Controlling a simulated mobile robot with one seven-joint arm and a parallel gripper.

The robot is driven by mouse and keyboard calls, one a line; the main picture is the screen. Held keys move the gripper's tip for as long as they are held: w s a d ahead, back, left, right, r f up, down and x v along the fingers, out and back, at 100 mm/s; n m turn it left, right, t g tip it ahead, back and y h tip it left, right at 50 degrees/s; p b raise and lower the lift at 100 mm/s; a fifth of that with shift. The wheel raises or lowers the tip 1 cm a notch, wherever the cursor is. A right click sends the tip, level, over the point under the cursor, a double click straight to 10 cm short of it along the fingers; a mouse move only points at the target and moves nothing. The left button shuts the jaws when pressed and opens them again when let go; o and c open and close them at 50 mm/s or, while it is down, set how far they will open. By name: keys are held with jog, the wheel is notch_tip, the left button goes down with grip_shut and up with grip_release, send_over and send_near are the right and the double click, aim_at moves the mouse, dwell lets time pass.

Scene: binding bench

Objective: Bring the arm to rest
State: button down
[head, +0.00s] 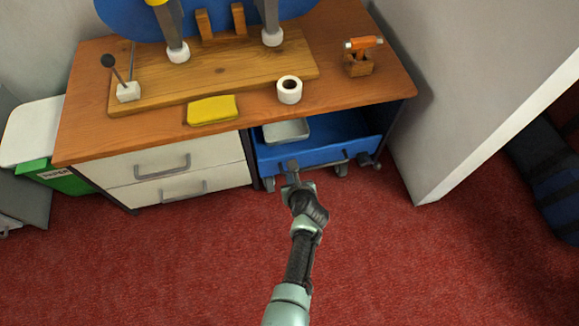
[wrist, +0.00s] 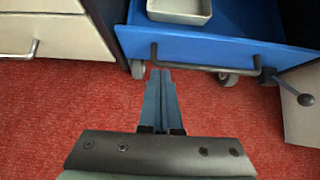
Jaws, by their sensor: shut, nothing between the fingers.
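My gripper (head: 292,166) reaches forward over the red floor, in front of the blue drawer unit under the bench. In the wrist view my gripper (wrist: 160,75) has its two fingers together with nothing between them. The fingertips appear close to the left end of the blue unit's dark handle (wrist: 205,66); I cannot tell whether they touch it. My arm stretches up from the bottom of the head view.
The blue unit (head: 310,155) on casters holds a grey tray (head: 286,131). A white wall stands right. Red floor (head: 180,260) is clear.

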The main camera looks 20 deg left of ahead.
jog(key=shift+p+v, duration=1.6)
jog(key=shift+v, duration=0.9)
jog(key=shift+d, duration=0.1)
